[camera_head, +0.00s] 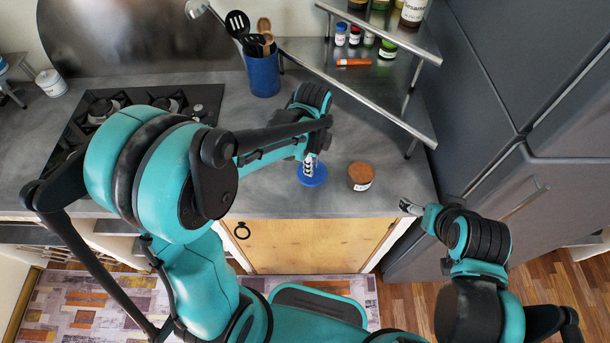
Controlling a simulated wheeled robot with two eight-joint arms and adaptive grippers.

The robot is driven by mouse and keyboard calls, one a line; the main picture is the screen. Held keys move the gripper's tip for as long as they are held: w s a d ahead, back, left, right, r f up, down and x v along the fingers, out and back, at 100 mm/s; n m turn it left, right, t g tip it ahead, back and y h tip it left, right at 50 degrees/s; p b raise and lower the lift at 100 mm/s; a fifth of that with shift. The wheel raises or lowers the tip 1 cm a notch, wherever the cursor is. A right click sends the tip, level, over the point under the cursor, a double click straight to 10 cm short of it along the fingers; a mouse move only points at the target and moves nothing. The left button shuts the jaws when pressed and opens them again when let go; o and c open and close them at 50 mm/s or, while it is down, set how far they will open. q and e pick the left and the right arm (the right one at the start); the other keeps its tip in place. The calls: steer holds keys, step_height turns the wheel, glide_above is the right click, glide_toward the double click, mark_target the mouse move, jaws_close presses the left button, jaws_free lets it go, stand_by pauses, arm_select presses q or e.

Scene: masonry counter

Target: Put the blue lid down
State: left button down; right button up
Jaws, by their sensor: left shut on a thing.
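The blue lid (313,179) is a round blue disc at the front part of the grey counter, left of a small jar with a brown top (361,173). My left gripper (310,166) points down and is shut on the blue lid from above. I cannot tell whether the lid touches the counter or is just above it. The jar stands upright, apart from the lid, with a white label on its front. My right gripper (408,208) is beside the counter's front right corner, away from both; its fingers are too small to tell open from shut.
A blue utensil holder (263,74) is behind my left gripper. The gas hob (90,115) is at left, and a tall grey cabinet (500,110) at right.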

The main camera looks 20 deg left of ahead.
arm_select(q)
steer(key=shift+s+a+f, duration=0.35)
steer(key=shift+a+f, duration=0.2)
steer(key=shift+a, duration=0.2)
step_height(320, 180, down, 4)
steer(key=shift+f+b, duration=0.1)
steer(key=shift+b, duration=0.7)
steer(key=c, duration=1.5)
jaws_free()
steer(key=shift+o, duration=0.2)
